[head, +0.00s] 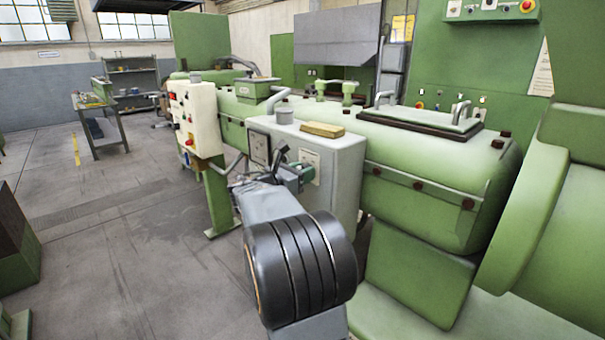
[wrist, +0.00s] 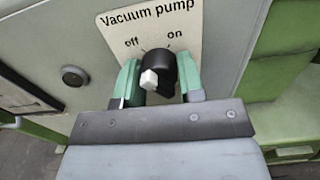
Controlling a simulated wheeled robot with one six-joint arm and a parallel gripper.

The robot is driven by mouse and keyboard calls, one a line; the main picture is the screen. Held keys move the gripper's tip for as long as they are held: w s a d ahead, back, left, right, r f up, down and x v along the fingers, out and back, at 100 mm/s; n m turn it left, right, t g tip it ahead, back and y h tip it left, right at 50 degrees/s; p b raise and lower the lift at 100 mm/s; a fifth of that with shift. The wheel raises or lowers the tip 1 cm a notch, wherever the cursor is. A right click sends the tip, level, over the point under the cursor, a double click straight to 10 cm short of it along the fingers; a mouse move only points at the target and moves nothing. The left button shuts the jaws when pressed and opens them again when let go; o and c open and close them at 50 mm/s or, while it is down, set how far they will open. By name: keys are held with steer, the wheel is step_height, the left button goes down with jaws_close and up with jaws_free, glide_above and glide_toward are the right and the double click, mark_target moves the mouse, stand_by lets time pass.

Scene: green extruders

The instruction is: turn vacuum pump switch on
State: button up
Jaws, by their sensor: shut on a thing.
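The vacuum pump switch (wrist: 160,63) is a black rotary knob with a white tip, on a pale label plate (wrist: 145,28) marked "Vacuum pump", "off" at left and "on" at right. My gripper (wrist: 158,72) has green fingers on both sides of the knob and is shut on it. The white tip faces the camera, low and slightly left; which mark the knob is set to is not clear. In the head view, my gripper (head: 298,176) is at the front of the grey cabinet (head: 335,185), hiding the knob.
A round black fitting (wrist: 74,76) is left of the label. The green extruder (head: 440,170) stands close on the right. Open floor (head: 130,240) lies left.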

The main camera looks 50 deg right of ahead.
steer(key=shift+f, duration=0.1)
steer(key=m+b, duration=0.2)
steer(key=b, duration=0.1)
steer(key=shift+f+m, duration=0.2)
steer(key=shift+m, duration=0.1)
steer(key=m+b, duration=0.4)
steer(key=b, duration=0.1)
steer(key=shift+m, duration=0.3)
steer(key=m+b, duration=0.4)
steer(key=shift+r, duration=0.1)
steer(key=shift+r+m+b, duration=0.15)
steer(key=shift+m+b, duration=1.15)
steer(key=shift+b, duration=0.05)
steer(key=shift+r, duration=0.1)
steer(key=o, duration=0.9)
